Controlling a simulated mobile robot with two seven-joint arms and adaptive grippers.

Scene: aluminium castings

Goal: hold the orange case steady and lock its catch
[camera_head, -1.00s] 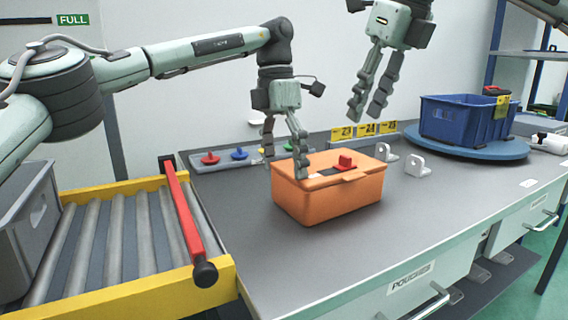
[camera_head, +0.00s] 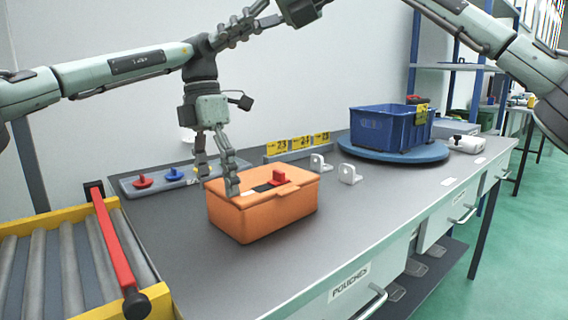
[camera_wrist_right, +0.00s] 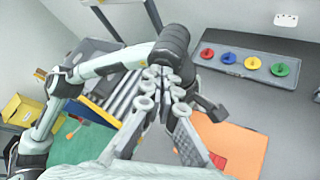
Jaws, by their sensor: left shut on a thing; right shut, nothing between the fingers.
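The orange case (camera_head: 262,217) sits lidded on the grey bench, with a red catch (camera_head: 279,177) on top of its lid. I cannot tell the catch's position. My left gripper (camera_head: 217,184) points down and is shut on the left end of the case; its fingertips are partly hidden there. My right gripper (camera_head: 222,38) is shut and empty, high above the bench near my left arm, pointing left and away from the case. The right wrist view shows its closed fingers (camera_wrist_right: 164,80), with part of the orange case (camera_wrist_right: 238,148) below right.
A tray of coloured knobs (camera_head: 160,189) lies behind the case. Two white brackets (camera_head: 348,174) stand to its right, and a blue bin (camera_head: 380,130) sits on a round blue turntable (camera_head: 392,155). A roller conveyor with a red bar (camera_head: 118,240) is at left. The front bench top is clear.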

